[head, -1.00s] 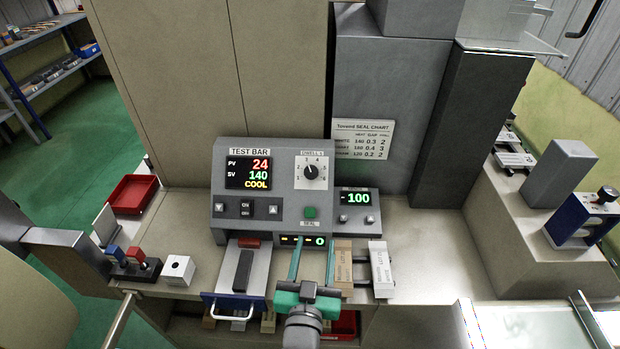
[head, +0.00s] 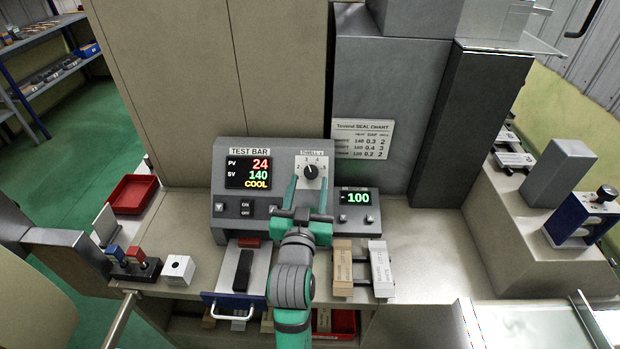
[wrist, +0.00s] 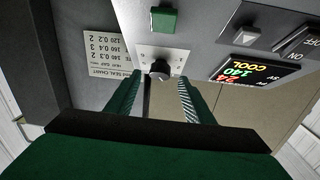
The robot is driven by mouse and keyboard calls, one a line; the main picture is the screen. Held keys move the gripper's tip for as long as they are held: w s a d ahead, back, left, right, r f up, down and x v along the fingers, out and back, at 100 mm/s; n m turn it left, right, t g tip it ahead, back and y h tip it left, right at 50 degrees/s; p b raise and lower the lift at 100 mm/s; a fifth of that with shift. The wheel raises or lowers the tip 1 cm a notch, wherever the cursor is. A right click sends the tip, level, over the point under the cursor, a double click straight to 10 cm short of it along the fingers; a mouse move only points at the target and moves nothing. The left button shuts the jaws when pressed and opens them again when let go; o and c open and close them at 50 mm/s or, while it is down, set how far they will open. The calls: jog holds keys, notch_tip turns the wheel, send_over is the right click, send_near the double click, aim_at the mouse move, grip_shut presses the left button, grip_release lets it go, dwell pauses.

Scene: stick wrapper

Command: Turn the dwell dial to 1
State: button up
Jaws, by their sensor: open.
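The dwell dial (head: 311,171) is a small black knob on a white numbered plate, on the sloped front of the grey test bar panel (head: 226,203). Its pointer appears to point upward, but the exact number is too small to tell. My gripper (head: 308,187) is open, its two green fingers reaching up toward the dial from below. In the wrist view the dial (wrist: 160,68) shows between and beyond the fingertips of my gripper (wrist: 160,88), apart from them. Part of the plate's lower edge is hidden by the fingers in the head view.
The display (head: 248,173) reads 24, 140 and COOL. The green seal button (wrist: 163,20) sits near the dial. A smaller unit (head: 357,201) reading 100 stands to the right.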

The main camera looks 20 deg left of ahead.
aim_at(311, 174)
jog(key=shift+x, duration=1.65)
jog(key=c, duration=1)
jog(key=shift+c, duration=0.2)
